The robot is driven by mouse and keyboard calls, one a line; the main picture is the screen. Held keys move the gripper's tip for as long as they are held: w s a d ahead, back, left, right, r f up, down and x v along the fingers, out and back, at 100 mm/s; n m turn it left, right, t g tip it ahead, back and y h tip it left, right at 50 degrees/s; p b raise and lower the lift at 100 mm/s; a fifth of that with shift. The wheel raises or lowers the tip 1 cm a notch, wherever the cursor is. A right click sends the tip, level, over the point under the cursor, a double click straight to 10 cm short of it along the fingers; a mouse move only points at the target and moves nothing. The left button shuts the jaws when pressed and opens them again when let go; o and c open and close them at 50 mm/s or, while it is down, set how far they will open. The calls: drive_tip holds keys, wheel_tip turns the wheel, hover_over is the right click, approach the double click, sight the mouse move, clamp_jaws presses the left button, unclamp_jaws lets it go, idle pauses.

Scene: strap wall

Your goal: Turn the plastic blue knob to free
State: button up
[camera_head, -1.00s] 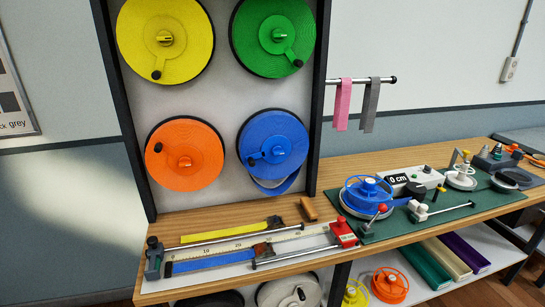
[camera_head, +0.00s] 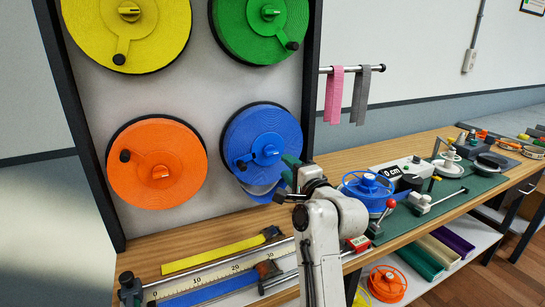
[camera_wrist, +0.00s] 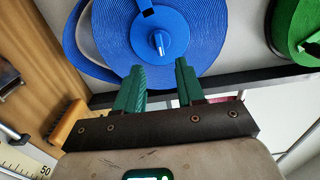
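The blue knob (camera_head: 268,152) is at the hub of the blue strap reel (camera_head: 245,130), low right on the wall panel. In the wrist view the knob (camera_wrist: 160,40) has a pale line on it and shows beyond my fingers, roughly midway between them. My gripper (camera_wrist: 159,70) has two green fingers, spread apart with nothing between them. In the head view my gripper (camera_head: 284,178) is at the reel's lower right, its fingers overlapping the reel's edge. The reel's crank has a black handle (camera_head: 240,164). A loose loop of blue strap (camera_head: 262,193) hangs below the reel.
Yellow (camera_head: 120,30), green (camera_head: 258,25) and orange (camera_head: 158,165) reels share the panel. Pink (camera_head: 334,95) and grey (camera_head: 360,95) straps hang on a rod at right. The bench holds a ruler (camera_head: 210,275), a wooden-handled tool (camera_wrist: 67,122) and a green mat with devices (camera_head: 450,190).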

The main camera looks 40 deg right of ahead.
sight(273, 154)
drive_tip(key=x, duration=0.8)
drive_tip(key=shift+w+f+p, duration=0.1)
drive_tip(key=shift+w+p, duration=0.05)
drive_tip(key=shift+p, duration=0.15)
clamp_jaws()
